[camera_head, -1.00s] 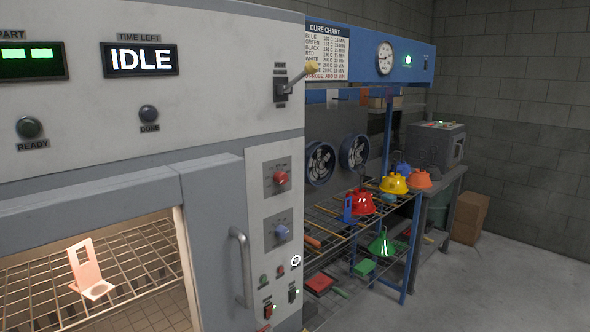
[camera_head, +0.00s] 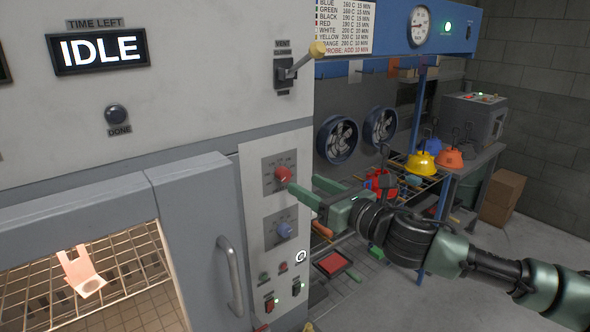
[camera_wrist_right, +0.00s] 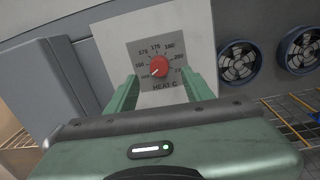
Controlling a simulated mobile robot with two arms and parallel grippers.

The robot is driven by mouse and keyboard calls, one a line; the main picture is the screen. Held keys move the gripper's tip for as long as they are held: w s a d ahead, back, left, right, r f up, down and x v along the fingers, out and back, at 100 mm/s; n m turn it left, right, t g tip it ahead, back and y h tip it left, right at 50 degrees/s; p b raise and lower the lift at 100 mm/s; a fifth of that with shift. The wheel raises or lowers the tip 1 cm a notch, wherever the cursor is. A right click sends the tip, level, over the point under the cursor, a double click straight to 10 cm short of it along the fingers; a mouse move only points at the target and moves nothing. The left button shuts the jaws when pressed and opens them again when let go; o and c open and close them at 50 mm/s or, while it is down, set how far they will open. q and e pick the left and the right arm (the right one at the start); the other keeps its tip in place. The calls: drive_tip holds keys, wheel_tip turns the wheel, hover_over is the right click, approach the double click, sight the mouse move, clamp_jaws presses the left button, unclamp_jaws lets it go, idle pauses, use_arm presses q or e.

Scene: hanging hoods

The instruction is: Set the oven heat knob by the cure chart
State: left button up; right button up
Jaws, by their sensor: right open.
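The red heat knob (camera_head: 283,173) sits on a grey dial plate in the oven's white control panel. In the right wrist view the knob (camera_wrist_right: 159,67) shows a light pointer mark toward the lower left of its scale, above "HEAT C". My right gripper (camera_head: 291,191) is just in front of the panel. In the wrist view its open fingers (camera_wrist_right: 163,90) lie below and to either side of the knob, with nothing between them; contact cannot be told. The cure chart (camera_head: 345,25) is at the top, cut off by the frame. My left gripper is out of view.
A blue knob (camera_head: 285,230) sits below the heat knob, with switches under it. The door handle (camera_head: 230,275) juts out at left; a yellow-tipped vent lever (camera_head: 317,49) juts out above. A rack with coloured hoods (camera_head: 421,163) stands behind my right arm.

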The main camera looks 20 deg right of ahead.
sight(287, 175)
drive_tip(key=p+x, duration=0.2)
drive_tip(key=x, duration=0.3)
drive_tip(key=shift+w+a, duration=0.25)
drive_tip(key=shift+w, duration=0.4)
drive_tip(key=shift+w+a, duration=0.1)
drive_tip(key=shift+w, duration=0.05)
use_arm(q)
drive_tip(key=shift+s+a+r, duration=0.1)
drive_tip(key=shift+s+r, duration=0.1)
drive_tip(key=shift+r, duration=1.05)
use_arm(e)
drive_tip(key=shift+a, duration=0.1)
clamp_jaws()
